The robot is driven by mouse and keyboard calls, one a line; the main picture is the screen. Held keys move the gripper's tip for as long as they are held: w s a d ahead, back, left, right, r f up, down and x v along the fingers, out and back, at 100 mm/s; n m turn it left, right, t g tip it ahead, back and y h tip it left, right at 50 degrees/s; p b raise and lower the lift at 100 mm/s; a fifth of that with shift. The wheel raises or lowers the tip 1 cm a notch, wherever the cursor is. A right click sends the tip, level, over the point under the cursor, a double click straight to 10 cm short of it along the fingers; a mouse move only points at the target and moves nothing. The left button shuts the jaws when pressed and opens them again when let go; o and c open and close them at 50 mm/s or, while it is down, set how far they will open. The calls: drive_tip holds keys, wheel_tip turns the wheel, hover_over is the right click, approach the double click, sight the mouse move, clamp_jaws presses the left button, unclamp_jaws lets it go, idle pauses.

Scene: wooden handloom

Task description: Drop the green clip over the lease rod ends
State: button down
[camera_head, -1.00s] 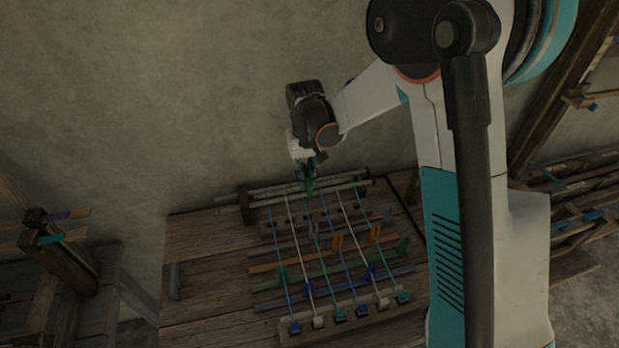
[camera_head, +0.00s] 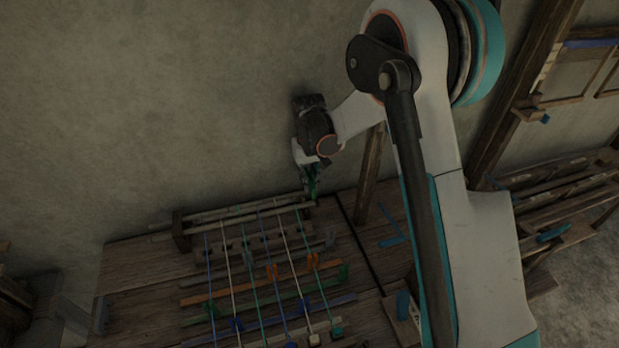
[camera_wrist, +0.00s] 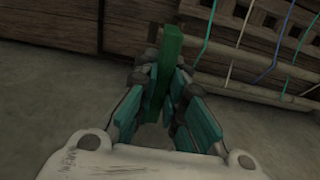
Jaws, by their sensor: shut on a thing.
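My gripper (camera_head: 311,186) is shut on the green clip (camera_wrist: 166,62), which stands up between the teal finger pads in the wrist view. In the head view the clip is small and dark, mostly merged with the fingers. The pale lease rods (camera_head: 240,211) lie side by side across the back of the loom. My gripper is at their right ends in the picture, close to them. I cannot tell whether the clip touches a rod. The rod ends are not clear in the wrist view.
A wooden post (camera_head: 370,175) stands right of my gripper. A rack with rods (camera_head: 560,190) is at the far right. The plain wall is behind.

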drive_tip(key=shift+f, duration=1)
drive_tip(key=shift+f+b, duration=0.1)
drive_tip(key=shift+b, duration=0.25)
drive_tip(key=shift+f+b, duration=0.7)
drive_tip(key=shift+f, duration=0.15)
drive_tip(key=c, duration=1.6)
unclamp_jaws()
drive_tip(key=shift+r, duration=0.1)
wheel_tip(320, 180, up, 12)
